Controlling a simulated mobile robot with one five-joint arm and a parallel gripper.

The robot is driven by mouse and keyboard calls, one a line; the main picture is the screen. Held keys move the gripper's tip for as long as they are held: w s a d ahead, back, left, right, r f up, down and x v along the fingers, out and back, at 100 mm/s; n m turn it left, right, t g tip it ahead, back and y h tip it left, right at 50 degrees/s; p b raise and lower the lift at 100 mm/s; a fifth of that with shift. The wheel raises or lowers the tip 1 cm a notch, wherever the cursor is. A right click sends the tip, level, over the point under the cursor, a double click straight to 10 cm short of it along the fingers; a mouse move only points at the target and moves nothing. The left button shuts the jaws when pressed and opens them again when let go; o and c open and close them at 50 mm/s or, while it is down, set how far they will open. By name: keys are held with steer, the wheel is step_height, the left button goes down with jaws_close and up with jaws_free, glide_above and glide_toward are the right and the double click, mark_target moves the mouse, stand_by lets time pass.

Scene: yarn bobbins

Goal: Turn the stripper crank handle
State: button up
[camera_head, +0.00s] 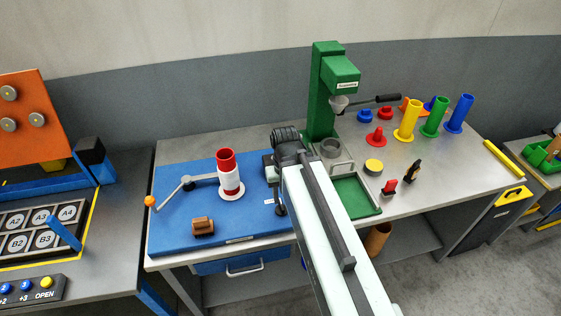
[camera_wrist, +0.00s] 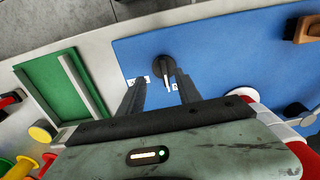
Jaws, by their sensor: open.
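A crank with a grey arm (camera_head: 172,193) and an orange ball handle (camera_head: 150,201) stands at the left of the blue board (camera_head: 180,240). A grey link joins it to a red and white bobbin (camera_head: 231,180). My gripper (camera_head: 276,185) is over the board's right edge, right of the bobbin and far from the orange ball. In the wrist view my gripper (camera_wrist: 157,82) is open and empty, its fingers pointing at a black knob with a pale pointer (camera_wrist: 165,72) on the board. Whether they touch it I cannot tell. The orange ball is outside the wrist view.
A green tray (camera_head: 368,208) is right of the board. Several coloured bobbins stand farther right. A button panel (camera_head: 40,290) is on the left table.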

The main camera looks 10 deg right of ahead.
steer(key=w+r+m+p, duration=0.3)
steer(key=w+m, duration=0.1)
steer(key=m, duration=0.1)
steer(key=w+d+r+m+p, duration=0.1)
steer(key=w+r+m+p, duration=0.2)
steer(key=w+m, duration=0.2)
steer(key=w+r+m+p, duration=0.3)
steer(key=w+m, duration=0.2)
steer(key=m, duration=0.1)
steer(key=shift+d+r, duration=0.15)
steer(key=shift+r, duration=0.1)
step_height(320, 180, down, 8)
steer(key=b, duration=0.7)
steer(key=shift+s+b, duration=0.1)
steer(key=shift+b, duration=0.25)
jaws_close()
